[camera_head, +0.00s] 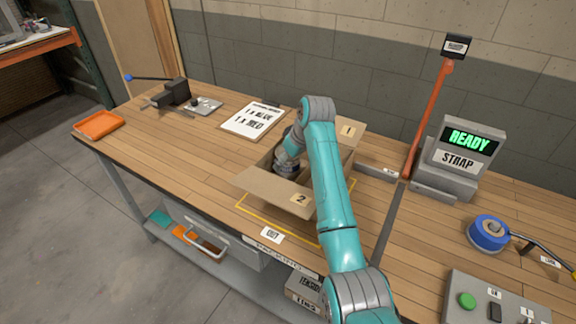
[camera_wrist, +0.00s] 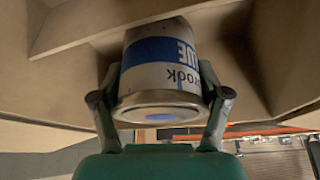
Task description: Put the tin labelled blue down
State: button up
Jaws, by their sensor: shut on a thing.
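The tin labelled blue (camera_wrist: 158,70) is white with a blue band and a metal rim, and shows upside down in the wrist view. My gripper (camera_wrist: 160,95) is shut on it, one finger on each side. In the head view my arm reaches down into an open cardboard box (camera_head: 257,184), and my gripper (camera_head: 286,168) is inside it. The tin is hidden there by the arm and box. Cardboard walls surround the tin in the wrist view. I cannot tell whether the tin touches the box floor.
The box's flaps, marked 1 and 2, are folded outward. A clipboard (camera_head: 252,119) reading 1 x blue, 1 x red lies behind the box. An orange lever (camera_head: 430,115) and a strap machine (camera_head: 463,158) showing READY stand right. An orange tray (camera_head: 98,124) lies left. Free tabletop lies left of the box.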

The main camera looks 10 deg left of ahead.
jog(key=shift+f, duration=1.15)
jog(key=shift+f, duration=0.1)
jog(key=o, duration=1.8)
jog(key=shift+c, duration=0.2)
jog(key=v, duration=1.2)
